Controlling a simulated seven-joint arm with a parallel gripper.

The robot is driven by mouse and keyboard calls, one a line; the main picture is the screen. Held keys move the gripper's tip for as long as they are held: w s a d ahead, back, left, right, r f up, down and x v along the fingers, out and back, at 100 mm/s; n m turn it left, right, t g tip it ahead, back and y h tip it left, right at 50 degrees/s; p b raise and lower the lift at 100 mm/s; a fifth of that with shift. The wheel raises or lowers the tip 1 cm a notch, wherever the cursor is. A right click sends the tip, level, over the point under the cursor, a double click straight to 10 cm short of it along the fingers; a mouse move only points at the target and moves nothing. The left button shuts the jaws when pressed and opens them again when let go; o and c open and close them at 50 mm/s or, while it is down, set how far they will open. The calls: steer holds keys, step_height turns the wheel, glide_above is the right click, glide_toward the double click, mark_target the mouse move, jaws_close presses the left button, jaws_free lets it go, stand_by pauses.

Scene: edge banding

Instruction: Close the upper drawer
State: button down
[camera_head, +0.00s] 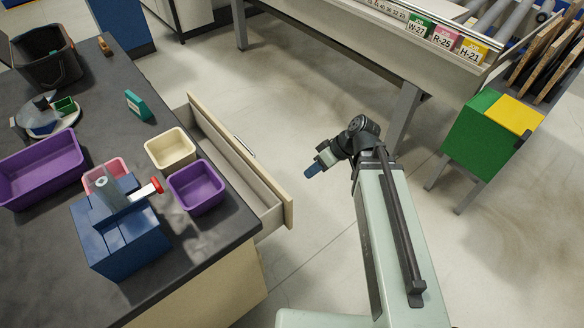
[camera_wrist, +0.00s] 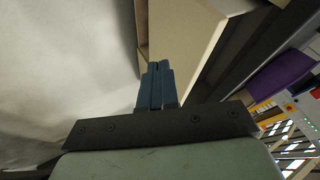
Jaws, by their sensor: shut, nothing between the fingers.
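In the wrist view my gripper (camera_wrist: 157,68) is shut and empty, and the pale drawer (camera_wrist: 185,35) shows just beyond the fingertips. I cannot tell from the wrist view whether they touch.
The workbench top (camera_head: 130,150) holds a blue device (camera_head: 120,240) with a red knob, a cream bin (camera_head: 170,149), purple bins and a black bucket (camera_head: 45,58). A conveyor table (camera_head: 400,50) stands at the back. Open floor lies between the drawer and my arm.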

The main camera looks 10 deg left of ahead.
steer(key=w+a+r, duration=0.1)
steer(key=w+a, duration=0.6)
steer(key=w, duration=0.3)
steer(key=s+a+f, duration=0.4)
steer(key=a+f, duration=0.3)
steer(key=a, duration=0.2)
steer(key=shift+f, duration=0.4)
steer(key=s+a, duration=0.6)
steer(key=shift+s+a, duration=0.35)
steer(key=shift+a, duration=0.05)
